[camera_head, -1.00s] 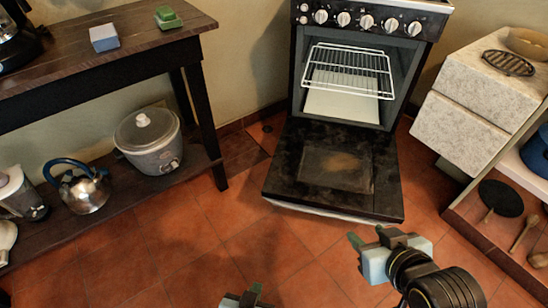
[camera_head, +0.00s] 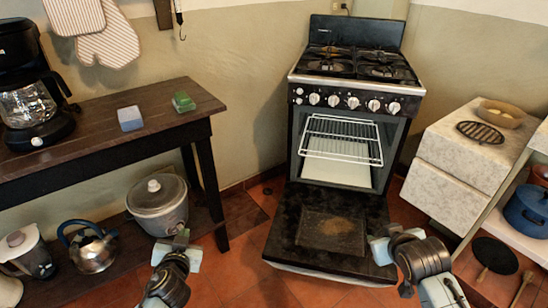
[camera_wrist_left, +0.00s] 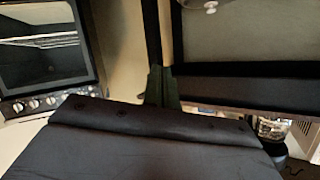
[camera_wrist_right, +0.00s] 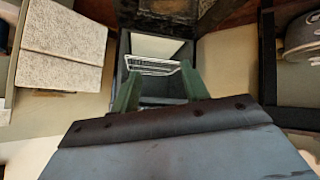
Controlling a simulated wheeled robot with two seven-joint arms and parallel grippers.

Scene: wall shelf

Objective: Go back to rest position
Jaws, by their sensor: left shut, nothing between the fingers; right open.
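My left gripper (camera_head: 178,242) is in the lower left of the head view, in front of the rice cooker. In the left wrist view its green fingers (camera_wrist_left: 162,86) are together with nothing between them. My right gripper (camera_head: 382,240) is at the right edge of the lowered oven door. In the right wrist view its fingers (camera_wrist_right: 158,88) are apart and empty, with the oven rack (camera_wrist_right: 152,66) showing beyond them. In the head view both arms come up from the bottom edge.
The oven door (camera_head: 330,228) hangs open low in front of the stove, with a wire rack (camera_head: 340,140) inside. A wooden table (camera_head: 95,130) stands left, with a rice cooker (camera_head: 158,205) and kettle (camera_head: 90,250) on its lower shelf. A stone-fronted cabinet (camera_head: 450,190) stands right.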

